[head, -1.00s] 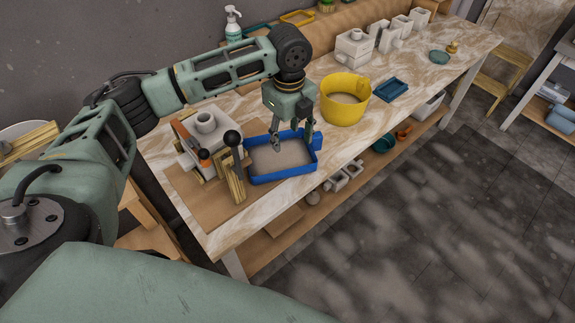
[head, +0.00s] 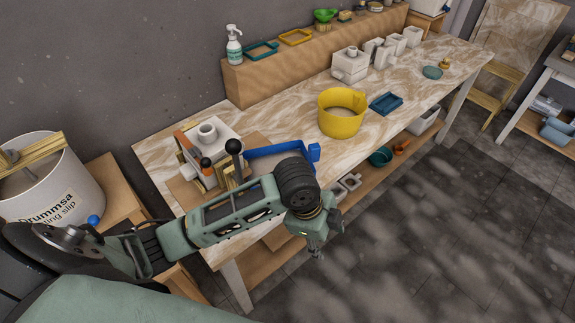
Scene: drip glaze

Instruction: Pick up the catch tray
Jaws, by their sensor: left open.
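The catch tray is probably the blue rectangular tray (head: 279,149) on the near left part of the workbench, with a tab at its right end. Its front side is hidden behind my left arm and wrist. My left gripper (head: 328,240) is open and empty. It points down in front of the bench's front edge, nearer to me than the tray and apart from it. My right gripper is not in view.
A white block mould (head: 208,141) in a clamped wooden frame stands just left of the tray. A yellow bucket (head: 340,114) and a small dark blue tray (head: 386,103) stand to the right. A large white drum (head: 48,185) is at far left.

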